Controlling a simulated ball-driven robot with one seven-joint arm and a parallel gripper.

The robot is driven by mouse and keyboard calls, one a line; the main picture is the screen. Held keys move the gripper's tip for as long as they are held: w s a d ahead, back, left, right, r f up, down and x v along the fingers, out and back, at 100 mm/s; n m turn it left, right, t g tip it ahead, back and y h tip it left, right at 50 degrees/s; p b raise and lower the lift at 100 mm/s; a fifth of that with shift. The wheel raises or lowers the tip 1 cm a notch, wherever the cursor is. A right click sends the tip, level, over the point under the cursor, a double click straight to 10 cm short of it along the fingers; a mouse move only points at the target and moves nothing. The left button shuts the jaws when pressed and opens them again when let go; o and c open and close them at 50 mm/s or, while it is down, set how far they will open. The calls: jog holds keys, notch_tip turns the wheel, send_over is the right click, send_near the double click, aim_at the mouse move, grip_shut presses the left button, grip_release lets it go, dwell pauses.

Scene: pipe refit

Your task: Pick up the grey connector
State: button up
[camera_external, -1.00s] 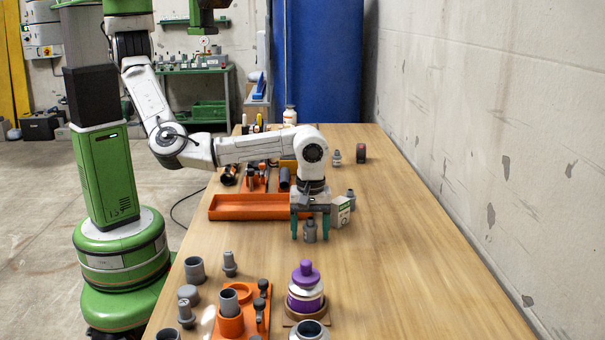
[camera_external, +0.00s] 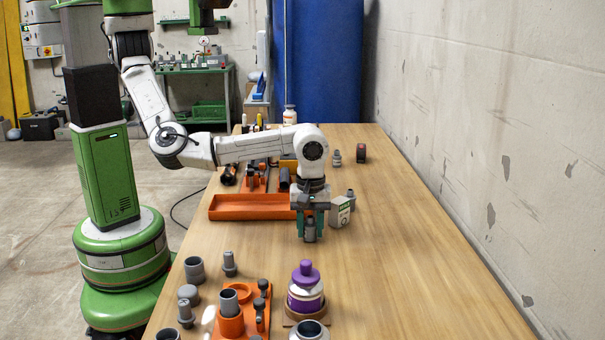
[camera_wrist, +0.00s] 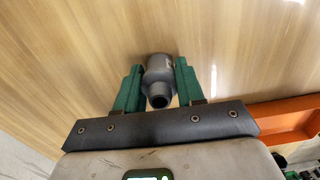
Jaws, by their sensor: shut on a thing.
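The grey connector (camera_external: 309,232) stands upright on the wooden table or just above it; I cannot tell which. My gripper (camera_external: 309,230) points down with its green fingers closed on both sides of the connector. In the wrist view the connector (camera_wrist: 159,82) shows its wider body and narrower open neck between the two green fingertips (camera_wrist: 158,80). Part of the connector is hidden by the fingers in the external view.
An orange tray (camera_external: 250,214) lies left of my gripper. Nearer are a purple-capped bottle (camera_external: 305,285) and an orange fixture (camera_external: 232,326). The right side of the table is clear.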

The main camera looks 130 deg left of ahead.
aim_at(309, 216)
jog(key=shift+r, duration=0.45)
notch_tip(309, 216, up, 2)
jog(key=shift+s+r, duration=0.15)
jog(key=s+d+r+p, duration=0.2)
jog(key=s+r+p, duration=0.2)
jog(key=s+r, duration=0.75)
jog(key=s+a+f+n+b, duration=0.1)
jog(key=s+a+f+b, duration=0.15)
jog(key=a+b, duration=0.45)
jog(key=s+a+f+n+b, duration=0.1)
jog(key=s+a+b, duration=0.35)
jog(key=a, duration=0.55)
jog(key=s+a+r+n+b, duration=0.1)
jog(key=s+a+n+b, duration=0.2)
jog(key=s+a+b, duration=0.8)
jog(key=w+a+f, duration=0.2)
jog(key=w+a, duration=0.1)
jog(key=w+a+f+b, duration=0.1)
jog(key=w+a+f, duration=0.2)
jog(key=w+a+f+b, duration=0.1)
jog(key=w+a+f, duration=0.2)
jog(key=a, duration=0.1)
jog(key=shift+w+a+f+b, duration=0.35)
jog(key=shift+w+f, duration=0.1)
jog(key=shift+f, duration=0.2)
jog(key=shift+f+b, duration=0.35)
jog(key=shift+f, duration=1.2)
